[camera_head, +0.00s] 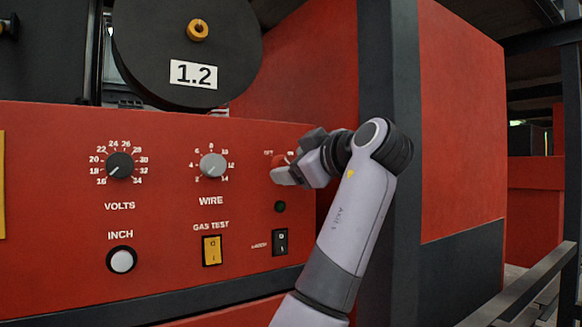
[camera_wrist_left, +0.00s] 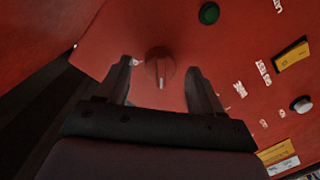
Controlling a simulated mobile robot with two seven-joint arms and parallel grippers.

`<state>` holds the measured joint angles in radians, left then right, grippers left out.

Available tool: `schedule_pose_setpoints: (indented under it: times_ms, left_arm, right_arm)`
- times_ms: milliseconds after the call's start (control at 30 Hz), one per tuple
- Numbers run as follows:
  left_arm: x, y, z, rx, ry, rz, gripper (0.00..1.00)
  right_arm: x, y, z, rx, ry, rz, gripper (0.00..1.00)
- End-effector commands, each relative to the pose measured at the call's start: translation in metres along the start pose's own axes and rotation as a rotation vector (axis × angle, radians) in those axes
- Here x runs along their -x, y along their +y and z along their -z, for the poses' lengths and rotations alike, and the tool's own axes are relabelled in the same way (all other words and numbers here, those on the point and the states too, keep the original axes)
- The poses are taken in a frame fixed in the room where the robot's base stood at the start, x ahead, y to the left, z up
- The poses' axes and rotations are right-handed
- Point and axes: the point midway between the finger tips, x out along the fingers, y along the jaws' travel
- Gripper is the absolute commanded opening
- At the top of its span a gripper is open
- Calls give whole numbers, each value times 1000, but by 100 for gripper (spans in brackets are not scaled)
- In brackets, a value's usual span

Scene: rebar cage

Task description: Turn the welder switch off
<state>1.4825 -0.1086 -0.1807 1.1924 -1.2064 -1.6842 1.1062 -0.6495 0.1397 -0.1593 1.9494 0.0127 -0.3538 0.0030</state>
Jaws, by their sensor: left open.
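A red rotary switch knob (camera_wrist_left: 159,66) with a pale pointer line sits on the red welder panel (camera_head: 60,250). In the head view the knob (camera_head: 277,161) is mostly hidden by my left gripper (camera_head: 289,162), at the panel's upper right. In the left wrist view my left gripper (camera_wrist_left: 158,76) is open, with one finger on each side of the knob. Gaps show between the knob and both fingers. The pointer line points toward the gripper's base. The lettering beside the knob is too small to read surely. My right gripper is not in view.
Below the knob are a dark green button (camera_head: 280,207) and a black rocker switch (camera_head: 280,241). To the left are a yellow gas test switch (camera_head: 212,249), the wire dial (camera_head: 212,166) and the volts dial (camera_head: 119,165). A dark post (camera_head: 390,60) stands right of the panel.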

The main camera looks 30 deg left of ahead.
Motion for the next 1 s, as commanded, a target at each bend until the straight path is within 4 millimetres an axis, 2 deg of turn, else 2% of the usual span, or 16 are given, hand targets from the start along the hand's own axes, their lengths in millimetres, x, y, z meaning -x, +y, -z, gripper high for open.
schedule_pose_setpoints:
  times_ms: [33,200,367,900,1000]
  left_arm:
    - [10,-1,-1,2,-1,-4,66]
    - [38,0,-1,1,0,-4,66]
    - [52,0,0,2,0,-2,66]
    - [54,0,0,1,1,-1,66]
    - [51,-2,-9,-18,-13,-2,66]
  right_arm:
    - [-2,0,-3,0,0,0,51]
    - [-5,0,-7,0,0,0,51]
    - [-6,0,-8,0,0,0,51]
    - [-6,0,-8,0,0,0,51]
    - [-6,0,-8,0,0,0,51]
